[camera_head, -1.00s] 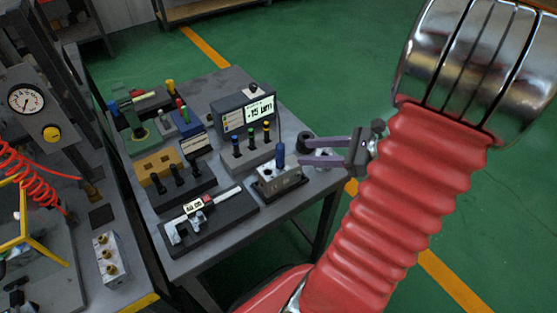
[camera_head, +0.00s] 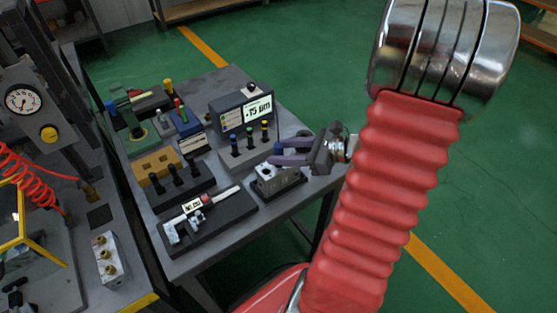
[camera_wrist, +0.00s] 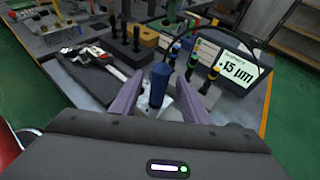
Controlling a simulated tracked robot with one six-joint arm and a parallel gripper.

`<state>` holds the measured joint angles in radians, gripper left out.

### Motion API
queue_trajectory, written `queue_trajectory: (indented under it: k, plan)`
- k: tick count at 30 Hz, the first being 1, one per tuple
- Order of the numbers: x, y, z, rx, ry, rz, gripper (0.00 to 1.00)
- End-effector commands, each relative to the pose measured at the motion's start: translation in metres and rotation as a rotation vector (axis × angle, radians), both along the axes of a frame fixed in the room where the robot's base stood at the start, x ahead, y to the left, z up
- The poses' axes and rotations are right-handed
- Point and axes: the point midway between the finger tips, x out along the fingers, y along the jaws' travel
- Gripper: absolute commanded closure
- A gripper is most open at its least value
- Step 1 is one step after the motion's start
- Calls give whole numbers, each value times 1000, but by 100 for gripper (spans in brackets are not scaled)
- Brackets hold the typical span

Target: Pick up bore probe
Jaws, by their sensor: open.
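The bore probe, seen as a blue cylinder (camera_wrist: 159,84), stands upright at the metal valve block (camera_head: 268,181) near the table's right front edge. In the head view only a small blue part of the probe (camera_head: 278,148) shows beside the fingers. My gripper (camera_head: 275,151) reaches in from the right with its purple fingers open. In the wrist view the fingers (camera_wrist: 158,92) stand on either side of the blue handle, with a gap visible. The probe's lower end is hidden.
A rack with blue, green and yellow topped plugs (camera_head: 250,145) stands close behind the block. The gauge display (camera_head: 243,110) is behind it. A caliper (camera_head: 196,207) lies on a dark tray at left. Green floor is free at right.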

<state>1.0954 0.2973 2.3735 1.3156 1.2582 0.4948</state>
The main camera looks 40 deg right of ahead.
Motion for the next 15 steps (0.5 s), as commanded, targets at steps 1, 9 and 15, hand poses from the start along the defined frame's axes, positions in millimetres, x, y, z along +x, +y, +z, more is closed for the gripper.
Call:
queue_trajectory:
  k: [1, 9, 15]
  plan:
    - [0, 0, 0, 0, 0, 1, 58]
    - [2, 1, -1, 1, 0, 2, 58]
    - [16, 11, -10, 4, 1, 4, 58]
